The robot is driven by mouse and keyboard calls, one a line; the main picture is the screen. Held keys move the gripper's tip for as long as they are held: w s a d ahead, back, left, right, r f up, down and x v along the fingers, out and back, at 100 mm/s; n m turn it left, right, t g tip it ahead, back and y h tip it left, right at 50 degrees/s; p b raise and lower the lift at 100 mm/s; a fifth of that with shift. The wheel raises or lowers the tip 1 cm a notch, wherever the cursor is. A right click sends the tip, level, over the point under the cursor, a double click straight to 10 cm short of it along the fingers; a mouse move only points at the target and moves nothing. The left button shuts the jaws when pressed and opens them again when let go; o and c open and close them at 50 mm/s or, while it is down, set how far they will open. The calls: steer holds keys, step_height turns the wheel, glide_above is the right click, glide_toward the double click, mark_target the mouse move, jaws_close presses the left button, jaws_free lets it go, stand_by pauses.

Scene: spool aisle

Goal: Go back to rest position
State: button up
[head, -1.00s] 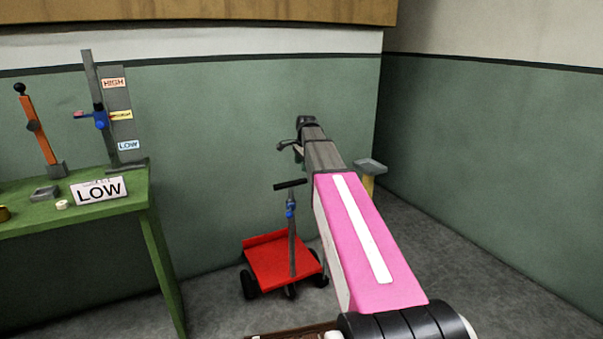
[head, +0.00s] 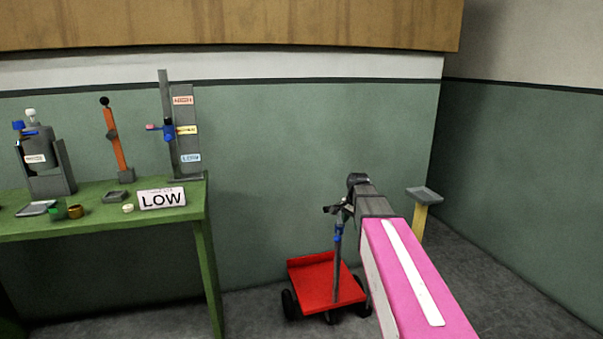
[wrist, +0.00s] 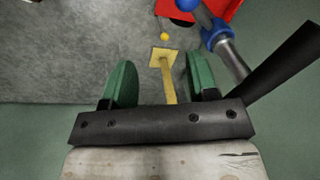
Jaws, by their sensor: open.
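My gripper (wrist: 161,88) is open and empty, its two green fingers apart in the wrist view. In the head view it shows small and dark at the end of my pink and grey arm, where its fingers are hard to make out. It is in the air near the upright handle (head: 337,262) of a red cart (head: 312,283). In the wrist view a grey and blue post (wrist: 222,42) and part of the red cart (wrist: 232,8) show at the upper right. Between the fingers, on the floor below, is a yellow post (wrist: 169,85).
A green table (head: 100,197) at left holds a LOW sign (head: 162,198), a slider gauge (head: 186,125), an orange lever (head: 116,140) and a grey bottle holder (head: 45,165). A yellow stand (head: 419,222) with a grey top is by the right corner. Floor at right (head: 520,300) is clear.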

steer(key=s+a+f+n, duration=0.1)
steer(key=s+f+n, duration=0.4)
steer(key=s+f, duration=0.3)
steer(key=s+a+f+n+g, duration=0.1)
steer(key=s+f+n, duration=0.4)
steer(key=s, duration=0.9)
step_height(320, 180, down, 3)
steer(key=shift+a+r, duration=0.15)
steer(key=shift+a, duration=0.35)
